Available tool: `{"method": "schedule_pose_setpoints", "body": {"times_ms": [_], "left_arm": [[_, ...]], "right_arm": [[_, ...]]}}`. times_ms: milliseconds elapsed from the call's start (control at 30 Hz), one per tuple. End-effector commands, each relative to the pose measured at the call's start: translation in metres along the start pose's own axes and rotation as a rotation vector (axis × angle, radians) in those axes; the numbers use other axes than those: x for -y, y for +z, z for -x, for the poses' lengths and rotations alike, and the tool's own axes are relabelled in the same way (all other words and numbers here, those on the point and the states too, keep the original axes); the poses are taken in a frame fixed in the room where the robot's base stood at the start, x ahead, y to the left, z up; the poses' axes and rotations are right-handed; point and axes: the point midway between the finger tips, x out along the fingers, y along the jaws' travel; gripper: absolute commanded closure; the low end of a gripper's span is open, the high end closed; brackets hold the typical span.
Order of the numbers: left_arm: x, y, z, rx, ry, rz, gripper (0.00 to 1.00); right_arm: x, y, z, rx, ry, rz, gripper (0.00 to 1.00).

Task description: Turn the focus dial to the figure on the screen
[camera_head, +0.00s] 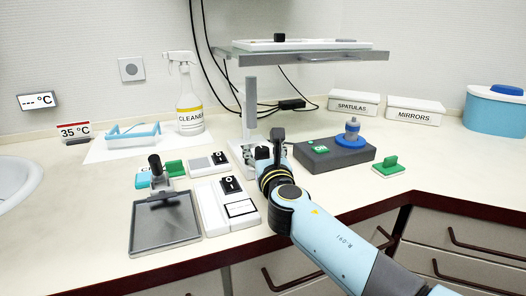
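My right gripper (278,145) reaches in from the lower right, over the counter in front of a grey upright post (250,105). Its dark fingers stand near the white base (238,148) of the post and cover part of it. I cannot tell whether they are open, shut or touching anything. No focus dial can be made out clearly; the gripper hides part of that spot. A small wall screen (38,100) at the left shows dashes and °C. A card (74,131) below it reads 35 °C. My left gripper is not in view.
A dark box (325,160) with a blue-based piece (351,135) stands right of the gripper. A grey tray (160,235) and white switch units (228,205) lie at left. The right front counter is mostly clear around a green block (387,167).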

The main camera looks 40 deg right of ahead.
Motion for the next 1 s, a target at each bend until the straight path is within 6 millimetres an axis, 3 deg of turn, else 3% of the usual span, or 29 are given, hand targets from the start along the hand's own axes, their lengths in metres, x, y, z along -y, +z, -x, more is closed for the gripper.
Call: {"method": "schedule_pose_setpoints", "body": {"times_ms": [367, 800, 1000], "left_arm": [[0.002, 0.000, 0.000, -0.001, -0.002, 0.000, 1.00], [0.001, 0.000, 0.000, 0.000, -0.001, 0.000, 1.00], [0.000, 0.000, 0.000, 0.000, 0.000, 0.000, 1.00]], "right_arm": [[0.000, 0.000, 0.008, 0.000, 0.001, 0.000, 0.42], [0.000, -0.001, 0.098, -0.003, 0.000, 0.000, 0.42], [0.000, -0.001, 0.118, -0.001, 0.001, 0.000, 0.42]]}}
